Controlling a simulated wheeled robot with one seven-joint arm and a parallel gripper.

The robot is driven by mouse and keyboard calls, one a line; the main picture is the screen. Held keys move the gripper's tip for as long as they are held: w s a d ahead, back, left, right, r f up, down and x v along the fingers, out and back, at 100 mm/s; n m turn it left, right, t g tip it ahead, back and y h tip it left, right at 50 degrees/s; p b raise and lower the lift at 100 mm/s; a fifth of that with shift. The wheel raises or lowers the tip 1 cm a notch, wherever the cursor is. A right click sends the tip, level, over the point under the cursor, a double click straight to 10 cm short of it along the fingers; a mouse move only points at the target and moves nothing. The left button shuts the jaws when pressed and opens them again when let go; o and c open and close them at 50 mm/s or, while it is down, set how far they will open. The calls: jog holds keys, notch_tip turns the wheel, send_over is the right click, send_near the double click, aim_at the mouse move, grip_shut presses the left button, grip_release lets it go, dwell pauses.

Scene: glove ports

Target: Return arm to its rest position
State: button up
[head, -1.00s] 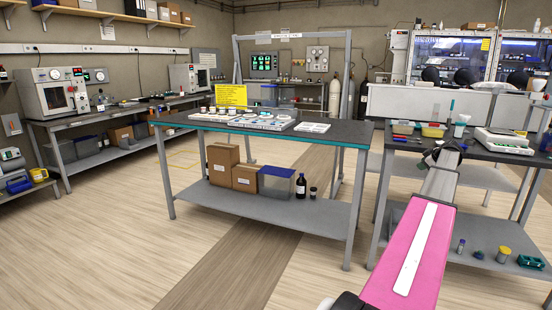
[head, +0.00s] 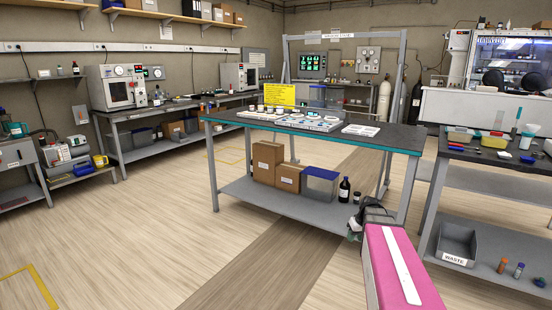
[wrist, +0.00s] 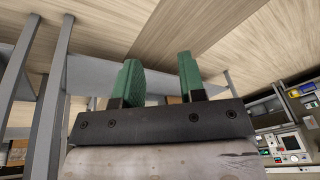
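My arm, with its pink link, shows at the lower right of the head view. My gripper (head: 354,226) is at the far end of that link, low in front of the right end of the middle table, and is small and partly hidden there. In the wrist view my gripper (wrist: 160,80) shows two green fingers standing apart with an empty gap between them. Nothing is held.
The middle table (head: 232,124) has a lower shelf with boxes (head: 267,162) and a dark bottle (head: 344,189). The right bench has a grey waste bin (head: 457,243) on its lower shelf. Open wooden floor (head: 130,235) lies to the left.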

jog(key=s+a+f+m+g+h, duration=0.1)
jog(key=s+a+f, duration=0.3)
jog(key=s+a, duration=1)
jog(key=shift+s+a+f+m+g+h, duration=0.15)
jog(key=shift+s+a+m+g+h, duration=0.25)
jog(key=shift+g, duration=0.3)
jog(key=shift+w+d, duration=0.1)
jog(key=shift+d, duration=0.2)
